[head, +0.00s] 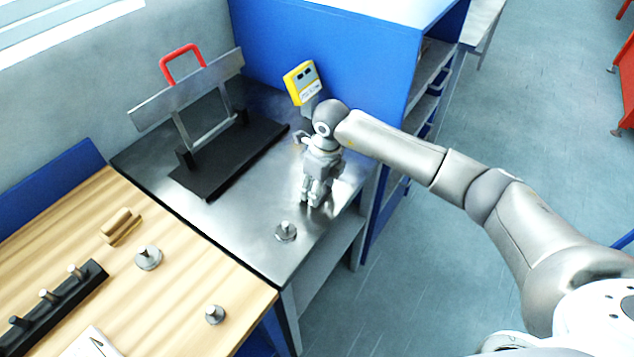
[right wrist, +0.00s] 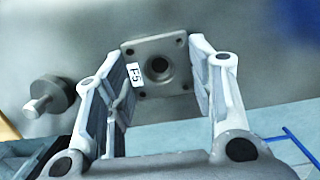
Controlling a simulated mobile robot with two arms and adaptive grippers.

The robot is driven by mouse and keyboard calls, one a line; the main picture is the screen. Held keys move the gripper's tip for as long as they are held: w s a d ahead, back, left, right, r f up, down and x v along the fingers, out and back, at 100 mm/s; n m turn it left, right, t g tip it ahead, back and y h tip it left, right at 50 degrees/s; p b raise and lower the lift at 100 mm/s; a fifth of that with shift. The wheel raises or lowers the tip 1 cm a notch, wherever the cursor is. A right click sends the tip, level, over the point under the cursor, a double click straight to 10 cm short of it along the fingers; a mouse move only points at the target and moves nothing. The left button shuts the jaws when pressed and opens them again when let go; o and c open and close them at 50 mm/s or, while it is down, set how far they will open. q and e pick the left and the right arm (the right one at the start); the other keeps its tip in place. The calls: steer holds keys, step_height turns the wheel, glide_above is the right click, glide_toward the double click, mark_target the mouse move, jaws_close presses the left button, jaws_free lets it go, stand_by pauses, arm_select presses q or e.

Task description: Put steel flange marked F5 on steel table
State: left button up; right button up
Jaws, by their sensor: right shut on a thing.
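The steel flange marked F5 (right wrist: 178,74) is a square grey plate with corner holes and a round centre bore. Its white F5 label faces the camera in the right wrist view. My right gripper (head: 315,198) is shut on it, one finger on each side. In the head view the flange is mostly hidden by the fingers. The gripper points down over the front right part of the steel table (head: 240,215). I cannot tell whether the flange touches the table top. My left gripper is not in view.
A round stemmed metal part (head: 286,232) stands on the steel table near the gripper, also in the right wrist view (right wrist: 52,97). A black-based fixture (head: 230,160) and yellow device (head: 302,82) stand behind. A wooden table (head: 180,290) adjoins left.

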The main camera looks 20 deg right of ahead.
mark_target(323, 193)
steer(key=shift+f, duration=0.15)
steer(key=o, duration=1.3)
steer(key=shift+c, duration=0.2)
step_height(323, 193, up, 12)
steer(key=s+d+b, duration=0.1)
steer(key=b, duration=0.1)
steer(key=shift+s+b, duration=0.25)
steer(key=shift+b, duration=0.15)
